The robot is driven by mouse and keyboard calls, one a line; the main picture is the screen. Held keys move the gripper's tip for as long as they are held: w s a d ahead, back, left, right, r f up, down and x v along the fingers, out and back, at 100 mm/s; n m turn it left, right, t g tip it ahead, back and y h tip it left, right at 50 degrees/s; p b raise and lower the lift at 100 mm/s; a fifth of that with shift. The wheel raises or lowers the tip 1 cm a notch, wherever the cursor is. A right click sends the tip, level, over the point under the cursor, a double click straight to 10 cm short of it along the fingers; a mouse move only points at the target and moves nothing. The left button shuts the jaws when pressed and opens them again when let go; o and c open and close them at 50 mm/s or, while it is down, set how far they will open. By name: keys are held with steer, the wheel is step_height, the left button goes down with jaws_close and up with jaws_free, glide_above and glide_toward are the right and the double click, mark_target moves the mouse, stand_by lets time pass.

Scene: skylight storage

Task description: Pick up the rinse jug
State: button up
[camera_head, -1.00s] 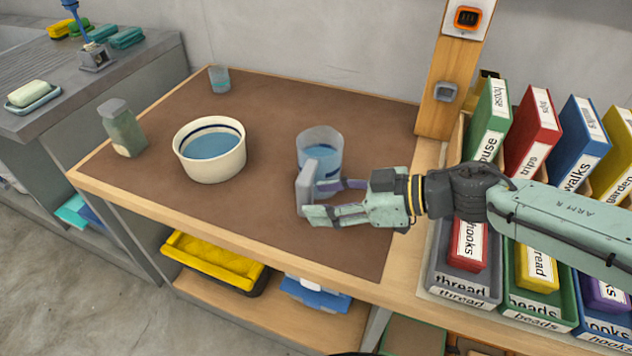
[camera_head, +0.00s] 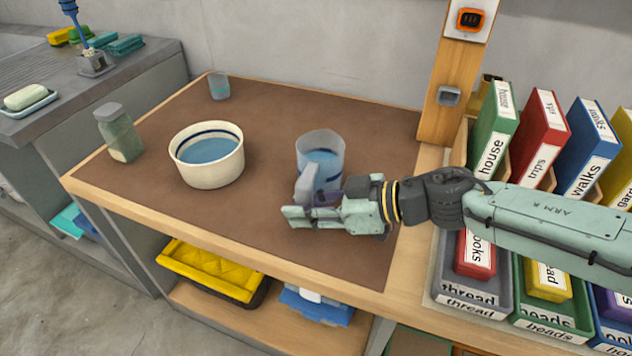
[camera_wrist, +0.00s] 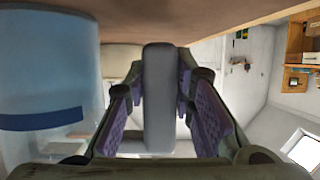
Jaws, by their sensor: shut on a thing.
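The rinse jug (camera_head: 321,150) is a clear, upright container with water and a dark blue band, standing on the brown mat. Its grey handle (camera_head: 306,186) faces the front of the table. My gripper (camera_head: 308,208) is shut on this handle, coming in from the right. In the wrist view the handle (camera_wrist: 158,100) stands between the two purple-padded fingers, and the jug body (camera_wrist: 40,75) fills the left side. The fingers hide part of the jug's lower side in the head view.
A white bowl of water (camera_head: 207,172) stands left of the jug. A lidded jar (camera_head: 121,137) and a small cup (camera_head: 219,87) are farther left and back. Binders (camera_head: 531,141) and labelled bins (camera_head: 471,294) stand at right, under my arm. A wooden post (camera_head: 447,95) rises behind.

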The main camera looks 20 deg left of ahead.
jaws_close()
stand_by(0.3)
steer(key=shift+r, duration=0.15)
stand_by(0.3)
